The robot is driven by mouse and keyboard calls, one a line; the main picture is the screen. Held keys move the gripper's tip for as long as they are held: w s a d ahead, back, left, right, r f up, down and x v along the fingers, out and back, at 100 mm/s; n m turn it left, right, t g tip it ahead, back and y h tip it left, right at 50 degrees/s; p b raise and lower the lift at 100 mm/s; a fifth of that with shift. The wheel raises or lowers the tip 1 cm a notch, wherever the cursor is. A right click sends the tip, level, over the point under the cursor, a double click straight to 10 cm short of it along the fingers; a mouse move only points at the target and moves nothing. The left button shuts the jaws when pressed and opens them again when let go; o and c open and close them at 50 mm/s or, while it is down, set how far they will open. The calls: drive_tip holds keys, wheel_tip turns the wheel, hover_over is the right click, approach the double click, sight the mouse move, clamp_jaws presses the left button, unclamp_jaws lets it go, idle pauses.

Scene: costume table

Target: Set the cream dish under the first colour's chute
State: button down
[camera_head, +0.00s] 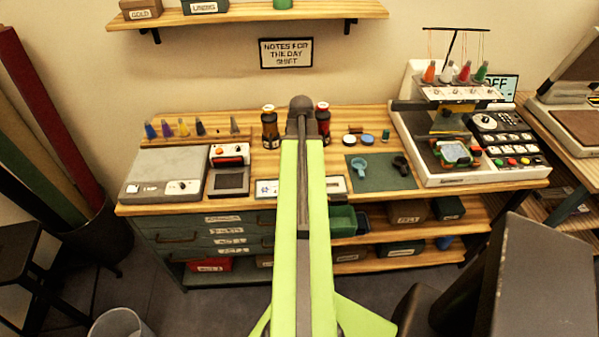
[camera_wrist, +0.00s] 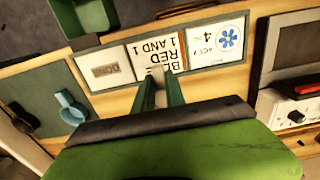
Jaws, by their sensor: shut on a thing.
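In the wrist view my gripper (camera_wrist: 159,78) is closed on a small pale grey piece (camera_wrist: 157,70) at the middle card, "... RED 1 AND 1" (camera_wrist: 166,52); its shape is mostly hidden. In the head view my arm covers the gripper. Two dark bottles, one left (camera_head: 270,132) and one red-capped (camera_head: 323,124), stand at the bench back. I cannot make out a chute.
The card strip (camera_wrist: 122,80) also holds a flower card (camera_wrist: 217,42). A green mat (camera_head: 381,175) with a blue scoop (camera_head: 360,166) lies to its right in the head view.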

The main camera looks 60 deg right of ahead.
drive_tip(key=shift+w+d+f+b, duration=0.2)
drive_tip(key=shift+d+f+b, duration=0.05)
drive_tip(key=shift+f+b, duration=0.3)
drive_tip(key=shift+w+d+f+b, duration=0.15)
drive_tip(key=shift+d+f+b, duration=0.15)
drive_tip(key=shift+f+b, duration=0.2)
drive_tip(key=shift+w+d+f+b, duration=0.2)
drive_tip(key=shift+d+f+b, duration=0.05)
drive_tip(key=shift+f+b, duration=0.25)
drive_tip(key=shift+w, duration=0.1)
drive_tip(key=shift+w+d+f, duration=0.1)
drive_tip(key=shift+w+d, duration=0.5)
drive_tip(key=shift+d, duration=0.3)
drive_tip(key=shift+w+d, duration=0.65)
drive_tip(key=shift+d, duration=0.2)
drive_tip(key=shift+w+d+f, duration=0.1)
drive_tip(key=shift+w+d, duration=0.5)
drive_tip(key=shift+d, duration=0.3)
drive_tip(key=shift+f+b, duration=0.6)
drive_tip(key=shift+b, duration=0.1)
drive_tip(key=c, duration=1.3)
unclamp_jaws()
drive_tip(key=shift+r, duration=0.1)
